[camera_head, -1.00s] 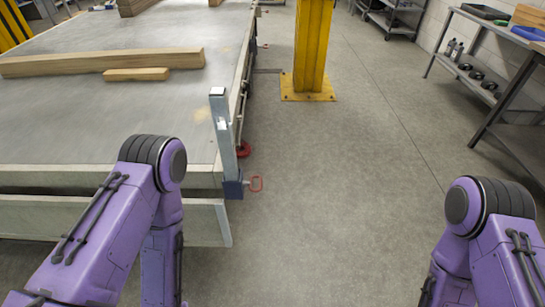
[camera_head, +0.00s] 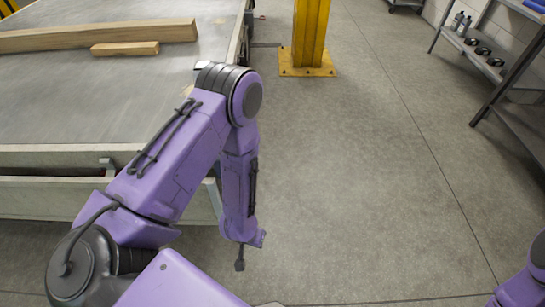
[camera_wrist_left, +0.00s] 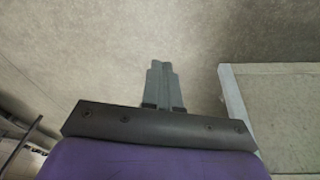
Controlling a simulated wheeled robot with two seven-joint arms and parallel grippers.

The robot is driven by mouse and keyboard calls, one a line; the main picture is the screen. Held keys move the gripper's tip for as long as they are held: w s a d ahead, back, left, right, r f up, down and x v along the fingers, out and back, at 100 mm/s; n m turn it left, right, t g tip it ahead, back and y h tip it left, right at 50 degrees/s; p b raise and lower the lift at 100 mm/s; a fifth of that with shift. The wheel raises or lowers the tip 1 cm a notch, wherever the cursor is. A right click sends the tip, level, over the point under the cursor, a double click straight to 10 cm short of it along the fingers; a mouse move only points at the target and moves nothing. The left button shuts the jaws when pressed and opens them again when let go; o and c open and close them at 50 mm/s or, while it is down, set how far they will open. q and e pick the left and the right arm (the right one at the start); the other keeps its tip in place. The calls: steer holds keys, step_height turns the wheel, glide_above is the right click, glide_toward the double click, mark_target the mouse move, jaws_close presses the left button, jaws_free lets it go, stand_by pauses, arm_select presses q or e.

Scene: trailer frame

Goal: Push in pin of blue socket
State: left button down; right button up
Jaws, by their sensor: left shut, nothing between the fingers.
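The blue socket and its red pin are hidden in the head view now; my left arm (camera_head: 185,150) covers the trailer bed's corner where they stood. Only a pale bit at the top of the grey post (camera_head: 202,65) seems to show above my arm. My left gripper (camera_head: 240,262) points down over the floor, right of the trailer's lower panel (camera_head: 30,198). In the left wrist view its grey fingers (camera_wrist_left: 162,66) are together and empty, with bare floor behind them. Neither socket nor pin shows in that view. My right gripper is out of view.
The trailer bed (camera_head: 100,105) fills the left, with timber beams (camera_head: 125,48) on it. A yellow column (camera_head: 310,40) stands behind, and a shelf rack (camera_head: 500,75) is at the right. Open floor lies between. A grey framed panel (camera_wrist_left: 232,100) is right of my fingers.

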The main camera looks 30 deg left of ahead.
arm_select(q)
steer(key=w+d+r+m+g+h+b, duration=0.15)
steer(key=w+r+m, duration=0.25)
steer(key=w, duration=0.4)
steer(key=w+d+r+m+g, duration=0.1)
steer(key=w+d+r+m, duration=0.2)
steer(key=w, duration=0.5)
steer(key=w+a+r+m+g+y+b, duration=0.15)
steer(key=w+a+r+m, duration=0.25)
steer(key=r, duration=0.5)
steer(key=w+a+r+m+y, duration=0.3)
steer(key=w+a+r, duration=0.1)
steer(key=r, duration=0.5)
steer(key=s+a+f, duration=0.4)
steer(key=a+f, duration=0.1)
steer(key=f, duration=0.4)
steer(key=shift+a+f+b, duration=0.35)
steer(key=shift+a+b, duration=0.05)
